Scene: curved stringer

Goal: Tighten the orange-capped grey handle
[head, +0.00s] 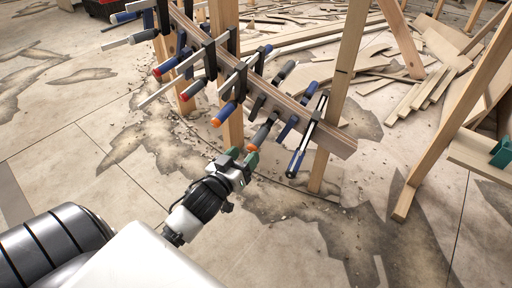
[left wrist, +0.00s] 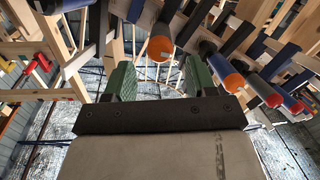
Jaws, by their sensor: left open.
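The grey handle (head: 261,133) with an orange cap (head: 251,148) belongs to a clamp on the curved wooden stringer (head: 275,95). My left gripper (head: 243,155) is open, with its green fingertips close to the orange cap in the head view. In the left wrist view, the orange cap (left wrist: 160,48) faces the camera, in line with the gap between the two green fingers (left wrist: 160,80) and slightly above it. The handle appears beyond the fingertips, not gripped; I cannot tell the exact distance. My right gripper is not in view.
Several other clamps line the stringer, including a blue handle with an orange cap (head: 224,113) close by. A long bar clamp (head: 305,140) hangs to the right. Wooden posts (head: 335,95) hold the stringer. Planks (head: 425,85) litter the floor behind. Floor at lower right is clear.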

